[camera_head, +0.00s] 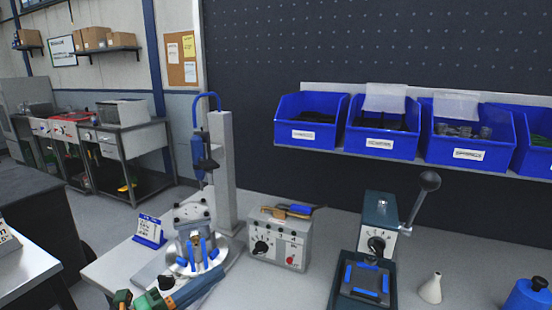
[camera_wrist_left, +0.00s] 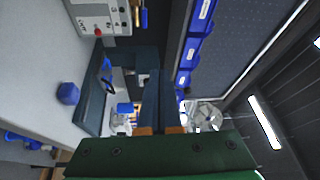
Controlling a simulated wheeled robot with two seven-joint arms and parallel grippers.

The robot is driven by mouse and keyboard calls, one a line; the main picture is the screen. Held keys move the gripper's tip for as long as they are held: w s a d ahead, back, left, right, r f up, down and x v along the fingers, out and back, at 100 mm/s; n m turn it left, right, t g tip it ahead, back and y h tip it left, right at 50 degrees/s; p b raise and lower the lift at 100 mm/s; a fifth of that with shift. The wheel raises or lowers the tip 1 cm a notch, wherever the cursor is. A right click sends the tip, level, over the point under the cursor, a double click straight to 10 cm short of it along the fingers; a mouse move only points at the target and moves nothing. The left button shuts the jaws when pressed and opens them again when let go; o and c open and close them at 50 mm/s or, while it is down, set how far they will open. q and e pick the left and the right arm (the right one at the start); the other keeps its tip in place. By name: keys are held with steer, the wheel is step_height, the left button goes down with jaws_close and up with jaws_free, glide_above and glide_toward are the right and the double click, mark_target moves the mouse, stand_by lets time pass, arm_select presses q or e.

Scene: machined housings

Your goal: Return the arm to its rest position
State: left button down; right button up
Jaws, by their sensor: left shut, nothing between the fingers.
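My left gripper (camera_head: 208,281) shows at the bottom left of the head view, in front of the round metal fixture (camera_head: 185,265). Its body is green with orange parts and its fingers are dark teal. In the left wrist view my left gripper (camera_wrist_left: 160,80) has its two fingers side by side, shut with nothing between them. The fingers point over the bench, with the lever press (camera_wrist_left: 90,105) beyond them. My right gripper is in neither view.
A control box (camera_head: 280,237) stands right of the fixture. The lever press (camera_head: 375,215) stands further right, near a white cone (camera_head: 430,288) and a blue container (camera_head: 528,294). Blue bins (camera_head: 308,120) hang on the back panel. Bare bench lies between the box and press.

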arm_select(q)
steer(key=s+a+f+n+g+y, duration=0.15)
steer(key=a+f+n+y, duration=0.25)
steer(key=f+n+y, duration=0.55)
steer(key=s+a+f+n+t+y, duration=0.1)
steer(key=s+a+f+n+y, duration=0.4)
steer(key=n, duration=0.7)
steer(key=s+d+f+n+g+h, duration=0.1)
steer(key=s+d+f+g, duration=0.2)
steer(key=s+f+g, duration=0.35)
steer(key=s+d+f+n+g, duration=0.1)
steer(key=s+d+f+g, duration=0.25)
steer(key=s, duration=0.65)
step_height(320, 180, down, 16)
steer(key=a+f, duration=0.1)
steer(key=s+a+f+g, duration=0.2)
steer(key=s+f, duration=0.8)
steer(key=s, duration=0.3)
steer(key=shift+s+a+f, duration=0.2)
steer(key=shift+f, duration=0.05)
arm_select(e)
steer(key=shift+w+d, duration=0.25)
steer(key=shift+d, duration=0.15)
